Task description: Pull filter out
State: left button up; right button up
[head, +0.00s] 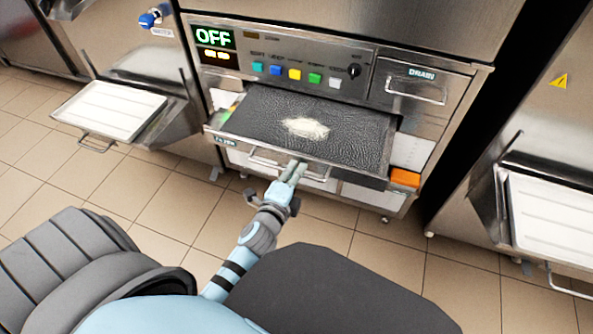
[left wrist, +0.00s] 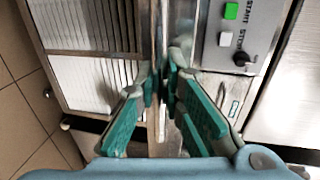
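The filter (head: 350,125) is a dark, textured flat panel in a metal drawer frame, extending out of the middle machine below its control panel. A pale heap of residue (head: 306,128) lies on it. A bar handle (head: 262,157) runs along the front of the filter drawer. My left gripper (head: 294,168) is at the middle of this handle. In the left wrist view my left gripper's green-padded fingers (left wrist: 163,76) come together around the handle bar, which is mostly hidden between them. My right gripper is in neither view.
A DRAIN drawer (head: 420,87) with its own handle is shut at upper right. An orange block (head: 405,178) sits beside the filter opening. White trays stick out from the neighbouring machines at left (head: 110,110) and right (head: 560,220). Tiled floor is clear in front.

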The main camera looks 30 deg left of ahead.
pick_arm(q)
jog(key=o, duration=0.4)
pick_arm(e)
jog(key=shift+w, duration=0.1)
pick_arm(q)
jog(key=v, duration=1.2)
